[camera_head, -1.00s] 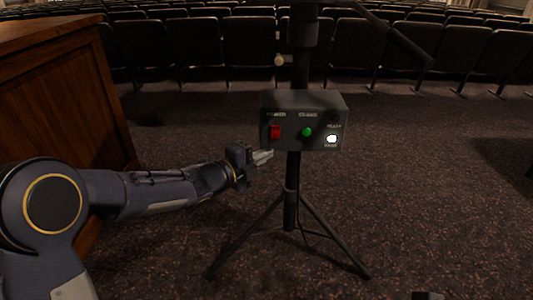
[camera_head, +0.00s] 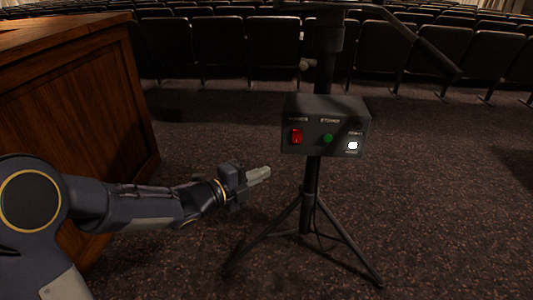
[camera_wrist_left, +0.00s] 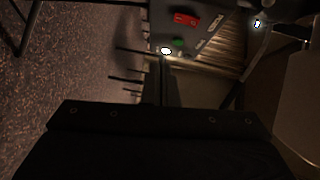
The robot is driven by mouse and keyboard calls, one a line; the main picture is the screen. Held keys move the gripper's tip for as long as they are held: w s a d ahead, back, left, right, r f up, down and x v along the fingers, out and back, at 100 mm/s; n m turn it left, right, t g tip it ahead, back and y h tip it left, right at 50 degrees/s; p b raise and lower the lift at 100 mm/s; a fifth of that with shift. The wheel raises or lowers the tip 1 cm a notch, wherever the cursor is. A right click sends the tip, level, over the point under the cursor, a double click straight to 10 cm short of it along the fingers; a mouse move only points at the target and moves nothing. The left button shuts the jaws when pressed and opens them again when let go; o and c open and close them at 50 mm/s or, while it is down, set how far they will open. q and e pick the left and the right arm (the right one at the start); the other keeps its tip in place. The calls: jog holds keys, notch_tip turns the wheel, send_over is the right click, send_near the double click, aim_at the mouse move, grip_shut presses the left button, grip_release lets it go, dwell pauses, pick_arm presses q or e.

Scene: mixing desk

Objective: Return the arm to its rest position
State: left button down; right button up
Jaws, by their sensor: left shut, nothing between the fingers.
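My left gripper (camera_head: 259,174) is shut and empty. In the head view it points right, in front of the tripod stand and a little below and left of the control box (camera_head: 325,108), apart from it. The box is dark grey, with a red switch (camera_head: 296,137), a green button (camera_head: 328,139) and a lit white button (camera_head: 353,146). In the left wrist view the box (camera_wrist_left: 205,40) shows at the top, with the red switch (camera_wrist_left: 186,19), green button (camera_wrist_left: 178,43) and white button (camera_wrist_left: 166,51). My right gripper does not show.
A black tripod stand (camera_head: 310,185) carries the box, its legs spread on the dark speckled carpet (camera_head: 440,220). A wooden desk or cabinet (camera_head: 75,100) stands at the left, behind my left arm. Rows of dark seats (camera_head: 220,48) fill the back. The carpet at right is open.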

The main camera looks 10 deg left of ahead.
pick_arm(q)
jog(key=s+a+r+n+t+y, duration=0.2)
jog(key=a+n+y, duration=0.4)
jog(key=a+n, duration=0.35)
jog(key=s+a+f+n+g+y, duration=0.1)
jog(key=s+a+n+g+y, duration=0.1)
jog(key=s+a+n+y, duration=0.4)
jog(key=s+d+f+n+g+h, duration=0.1)
jog(key=s+f+n+g+h, duration=0.15)
jog(key=s+n, duration=0.6)
jog(key=s+d+f+n+g+h, duration=0.1)
jog(key=s+f+n+g, duration=0.3)
jog(key=s, duration=1)
notch_tip(320, 180, up, 34)
jog(key=p, duration=3.4)
jog(key=shift+s+d+r, duration=0.15)
jog(key=shift+d+r, duration=0.05)
